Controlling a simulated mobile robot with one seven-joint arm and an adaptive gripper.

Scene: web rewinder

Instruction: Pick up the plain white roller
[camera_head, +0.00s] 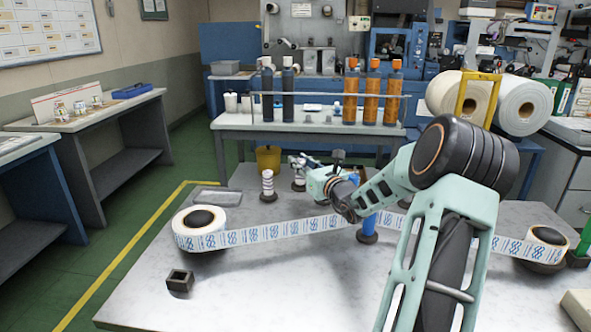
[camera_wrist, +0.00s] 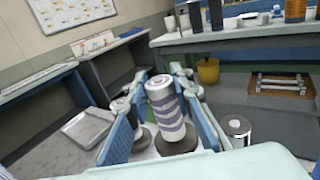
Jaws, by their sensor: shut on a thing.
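My gripper (camera_wrist: 164,92) is shut on a white roller with grey-purple bands (camera_wrist: 166,112), one blue-padded finger on each side. The held roller is upright, above or on a dark round base (camera_wrist: 176,140); I cannot tell if it is lifted. In the head view my gripper (camera_head: 303,167) is at the back of the grey table, with the held roller (camera_head: 298,181) partly hidden. A banded white roller (camera_head: 268,184) stands to its left. A short pale cylinder with a dark top (camera_wrist: 237,128) stands to the right in the wrist view; I cannot tell whether it is a plain white roller.
A printed label web (camera_head: 270,232) runs across the table (camera_head: 140,300) between a left reel (camera_head: 199,222) and a right reel (camera_head: 547,240). A small dark square block (camera_head: 180,281) is at front left. A grey tray (camera_wrist: 88,128) lies left. A bottle shelf (camera_head: 320,125) stands behind.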

